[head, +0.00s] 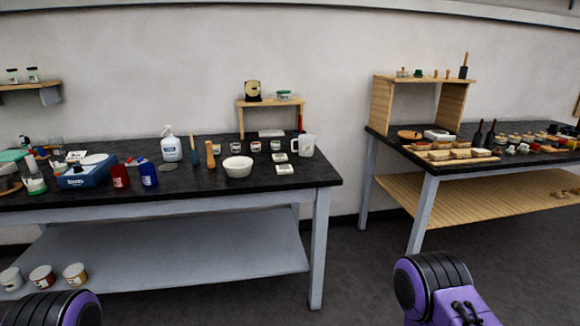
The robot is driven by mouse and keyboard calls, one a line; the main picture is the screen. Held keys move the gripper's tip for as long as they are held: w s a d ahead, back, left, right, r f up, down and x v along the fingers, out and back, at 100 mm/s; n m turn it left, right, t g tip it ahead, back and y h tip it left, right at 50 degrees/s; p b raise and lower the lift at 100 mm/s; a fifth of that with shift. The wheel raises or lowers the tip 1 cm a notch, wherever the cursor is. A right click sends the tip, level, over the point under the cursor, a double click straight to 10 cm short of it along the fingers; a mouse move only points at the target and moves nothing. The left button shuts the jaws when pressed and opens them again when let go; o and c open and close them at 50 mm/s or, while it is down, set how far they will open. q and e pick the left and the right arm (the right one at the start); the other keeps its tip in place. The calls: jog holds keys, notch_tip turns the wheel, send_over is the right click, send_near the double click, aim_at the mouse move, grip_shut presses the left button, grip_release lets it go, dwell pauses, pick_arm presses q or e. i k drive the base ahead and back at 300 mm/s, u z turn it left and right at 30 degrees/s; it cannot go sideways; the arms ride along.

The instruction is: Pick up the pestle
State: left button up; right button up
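A brown wooden piece that looks like the pestle (210,154) stands upright on the black top of the left table (262,197). It is just left of a white bowl (237,167), which may be the mortar. Purple and black parts of my two arms show at the bottom left and bottom right edges, well short of the table. Neither gripper shows.
A white pump bottle (171,147), a red can (120,177) and a blue can (149,174) stand left of the pestle. A white jug (306,146) stands at the right. A second table (455,163) lies across a floor gap. Open floor lies in front.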

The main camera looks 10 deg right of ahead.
aim_at(211, 163)
jog(key=z, duration=0.5)
jog(key=i, duration=1.95)
jog(key=u, duration=0.55)
